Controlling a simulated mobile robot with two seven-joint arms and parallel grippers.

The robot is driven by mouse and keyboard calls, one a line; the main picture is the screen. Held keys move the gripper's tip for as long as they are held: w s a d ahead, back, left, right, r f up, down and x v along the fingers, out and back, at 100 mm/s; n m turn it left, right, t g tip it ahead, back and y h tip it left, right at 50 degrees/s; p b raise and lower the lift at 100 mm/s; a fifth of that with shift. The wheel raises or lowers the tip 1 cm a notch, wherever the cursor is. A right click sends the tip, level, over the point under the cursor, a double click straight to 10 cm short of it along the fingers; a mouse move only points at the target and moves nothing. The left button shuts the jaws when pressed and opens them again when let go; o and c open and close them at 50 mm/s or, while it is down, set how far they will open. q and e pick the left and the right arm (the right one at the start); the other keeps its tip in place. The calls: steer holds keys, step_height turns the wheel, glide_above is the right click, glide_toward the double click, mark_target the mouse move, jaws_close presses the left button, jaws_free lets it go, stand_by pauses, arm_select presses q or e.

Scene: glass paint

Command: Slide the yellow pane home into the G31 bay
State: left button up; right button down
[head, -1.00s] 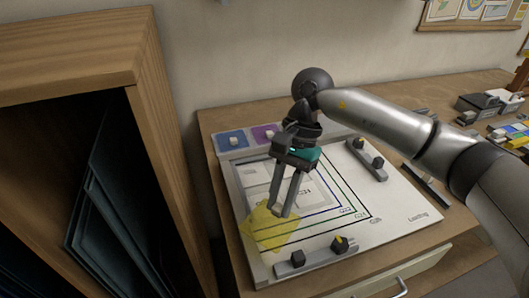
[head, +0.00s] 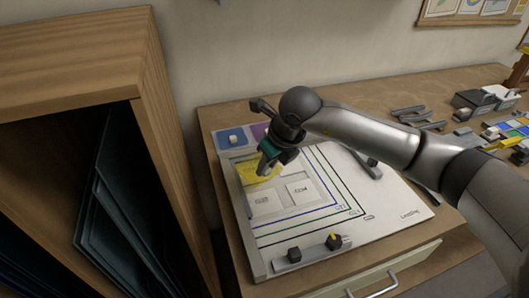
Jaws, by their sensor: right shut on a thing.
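The yellow pane (head: 255,174) is at the back left of the inner frame on the white board (head: 400,212), partly hidden by my right gripper (head: 264,172). The gripper is shut on the pane and points down from the back. The pane looks nearly level and close to the board. I cannot tell whether it is fully seated or which label lies under it. Two pale square bays with small labels, too small to read surely, are in front of it and to its right. My left gripper is not in view.
A blue tile (head: 231,138) with a white knob and a purple tile lie behind the frame. A wooden cabinet (head: 150,95) stands close on the left.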

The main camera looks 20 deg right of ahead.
mark_target(255, 167)
steer(key=w+m, duration=0.1)
steer(key=m, duration=0.1)
steer(key=w+m+h, duration=0.1)
steer(key=m, duration=0.1)
steer(key=shift+w+r+h+p, duration=0.1)
steer(key=shift+r+h+p, duration=0.2)
steer(key=shift+r, duration=0.1)
steer(key=shift+f+b, duration=1.35)
steer(key=shift+f, duration=0.85)
steer(key=shift+f+b, duration=0.6)
steer(key=shift+f, duration=0.05)
steer(key=shift+b, duration=0.4)
steer(key=shift+w+a+b, duration=0.65)
steer(key=shift+w+a, duration=0.15)
steer(key=shift+a, duration=0.1)
steer(key=shift+a+t, duration=0.25)
steer(key=shift+t, duration=0.05)
stand_by(1.2)
steer(key=c, duration=0.8)
jaws_free()
steer(key=shift+w+a, duration=0.1)
steer(key=shift+c, duration=0.2)
steer(key=shift+o, duration=1.2)
